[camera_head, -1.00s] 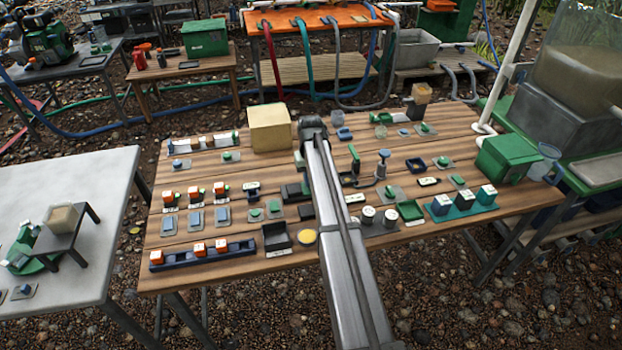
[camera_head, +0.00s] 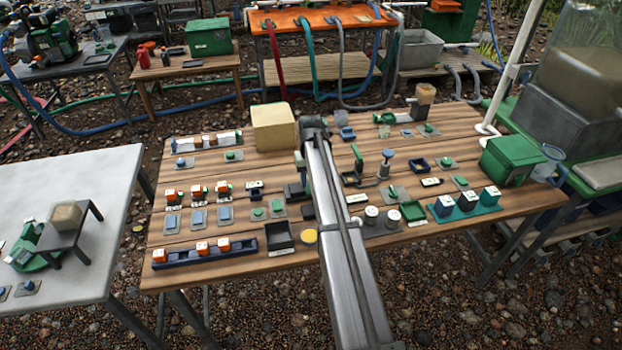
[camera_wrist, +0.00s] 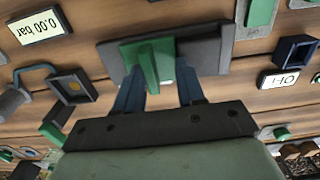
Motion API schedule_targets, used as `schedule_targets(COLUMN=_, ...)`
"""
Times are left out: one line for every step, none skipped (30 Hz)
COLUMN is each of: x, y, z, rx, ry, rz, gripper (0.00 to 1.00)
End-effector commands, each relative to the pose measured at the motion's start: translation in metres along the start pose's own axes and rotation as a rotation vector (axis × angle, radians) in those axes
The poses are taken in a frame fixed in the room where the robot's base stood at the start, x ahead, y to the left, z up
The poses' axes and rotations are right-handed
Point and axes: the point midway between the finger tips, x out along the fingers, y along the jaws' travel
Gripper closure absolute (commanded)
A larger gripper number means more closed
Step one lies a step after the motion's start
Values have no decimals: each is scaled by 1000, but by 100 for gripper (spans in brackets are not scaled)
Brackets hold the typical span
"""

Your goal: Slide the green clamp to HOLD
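The green clamp (camera_wrist: 151,62) sits on a dark rail (camera_wrist: 217,48) on the wooden table in the wrist view. My gripper (camera_wrist: 160,76) points at it, with its two blue fingers apart, one on each side of the clamp's upright fin. A gap shows between the fin and the right finger; contact on the left side is unclear. In the head view, my arm hides most of the clamp, and part of the dark rail (camera_head: 294,191) shows left of my arm. I cannot read a HOLD mark in either view.
A pressure label (camera_wrist: 39,26) and a small dark open box (camera_wrist: 72,87) lie left of the rail in the wrist view. A dark blue holder (camera_wrist: 295,50) and a white label (camera_wrist: 279,80) lie right. A black tray (camera_head: 279,236) stands near the table's front edge.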

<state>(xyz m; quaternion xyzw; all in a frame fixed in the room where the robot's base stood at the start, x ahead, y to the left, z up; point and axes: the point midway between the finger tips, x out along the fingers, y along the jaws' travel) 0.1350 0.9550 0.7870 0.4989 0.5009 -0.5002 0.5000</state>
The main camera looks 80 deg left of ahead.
Motion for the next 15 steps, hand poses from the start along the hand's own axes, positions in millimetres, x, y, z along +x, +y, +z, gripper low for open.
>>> schedule_targets(x=0, y=-1, z=0, rx=0, ry=0, rz=-2, gripper=64)
schedule_targets(x=0, y=0, z=0, rx=0, ry=0, rz=-1, gripper=64)
schedule_targets(x=0, y=0, z=0, rx=0, ry=0, rz=-1, gripper=64)
schedule_targets(x=0, y=0, z=0, rx=0, ry=0, rz=-1, gripper=64)
schedule_targets(x=0, y=0, z=0, rx=0, ry=0, rz=-1, gripper=64)
schedule_targets(x=0, y=0, z=0, rx=0, ry=0, rz=0, gripper=64)
schedule_targets(x=0, y=1, z=0, rx=1, ry=0, rz=0, gripper=64)
schedule_targets(x=0, y=1, z=0, rx=1, ry=0, rz=0, gripper=64)
schedule_targets(x=0, y=1, z=0, rx=1, ry=0, rz=0, gripper=64)
schedule_targets(x=0, y=1, z=0, rx=1, ry=0, rz=0, gripper=64)
schedule_targets(x=0, y=1, z=0, rx=1, ry=0, rz=1, gripper=64)
schedule_targets(x=-1, y=1, z=0, rx=1, ry=1, rz=1, gripper=64)
schedule_targets(x=-1, y=2, z=0, rx=1, ry=1, rz=1, gripper=64)
schedule_targets(x=-2, y=2, z=0, rx=1, ry=1, rz=1, gripper=64)
schedule_targets(x=-4, y=2, z=0, rx=1, ry=1, rz=1, gripper=64)
